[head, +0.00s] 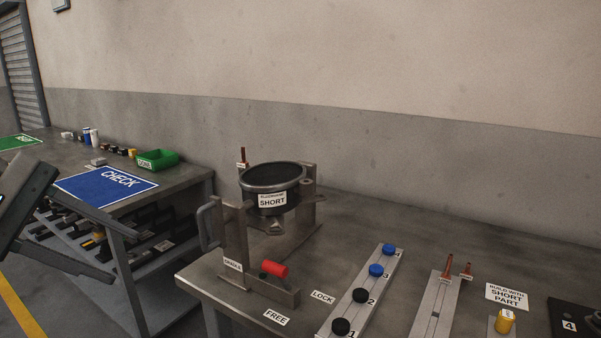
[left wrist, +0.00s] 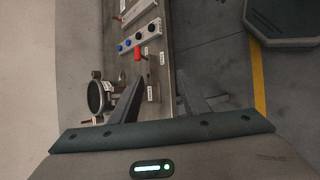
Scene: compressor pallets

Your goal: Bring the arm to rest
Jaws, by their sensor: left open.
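My left gripper (head: 80,222) shows as two dark, spread fingers at the left edge of the head view, in front of the side table. In the left wrist view its two fingers (left wrist: 162,76) stand apart with nothing between them. The steel bench lies below and beyond the fingers there. The gripper appears clear of the cradle (head: 235,245), which holds a dark round housing (head: 272,178) labelled SHORT. My right gripper is in neither view.
The bench has a red-handled lever (head: 273,269), a strip with blue and black knobs (head: 361,295), a rail with copper pins (head: 436,305) and a yellow part (head: 505,321). The side table holds a blue CHECK mat (head: 105,190) and green bin (head: 158,159). Floor shows beside the bench.

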